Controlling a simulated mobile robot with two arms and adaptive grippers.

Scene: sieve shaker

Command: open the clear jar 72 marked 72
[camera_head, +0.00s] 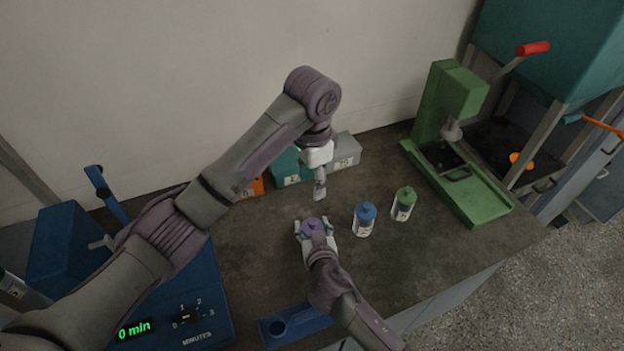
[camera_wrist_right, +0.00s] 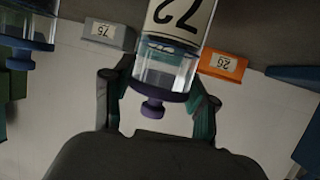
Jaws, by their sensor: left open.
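The clear jar 72 (camera_wrist_right: 170,68) has a purple lid and a white label marked 72. It stands on the bench, and its purple lid (camera_head: 312,224) shows in the head view. My right gripper (camera_head: 316,231) has its fingers on both sides of the jar; they look closed against it in the right wrist view (camera_wrist_right: 160,95). The lid is on the jar. My left gripper (camera_head: 320,190) is open and empty, pointing down, above and just behind the lid in the picture. It is apart from the lid.
A blue-lidded jar (camera_head: 364,220) and a green-lidded jar (camera_head: 403,204) stand right of jar 72. Orange (camera_head: 256,187), teal and grey (camera_head: 346,150) labelled blocks sit at the back. A green press (camera_head: 455,150) is at right, a blue shaker (camera_head: 190,300) at left.

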